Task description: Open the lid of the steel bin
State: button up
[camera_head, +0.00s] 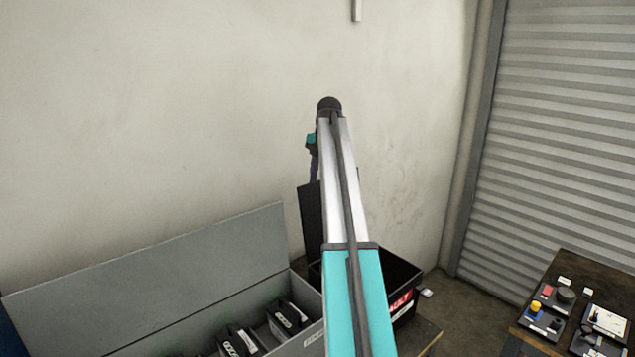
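A grey bin (305,337) that looks like steel stands at the lower left. Its broad grey lid (160,275) stands raised along the back, toward the wall. Several black packs with white labels (236,345) show inside. My arm runs up the middle of the picture and covers the bin's right end. The fingers are too small and hidden to read, and I see nothing held.
A black box (402,285) with a red fault label stands right of the grey bin, partly behind my arm. A dark upright panel (310,215) stands behind it. A dark table (570,285) with control boxes is at right. A ribbed shutter (560,130) is behind.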

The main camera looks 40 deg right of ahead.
jog(key=shift+w+r, duration=0.1)
jog(key=shift+r, duration=0.2)
jog(key=p+v, duration=0.8)
jog(key=v, duration=0.5)
dwell(0.6)
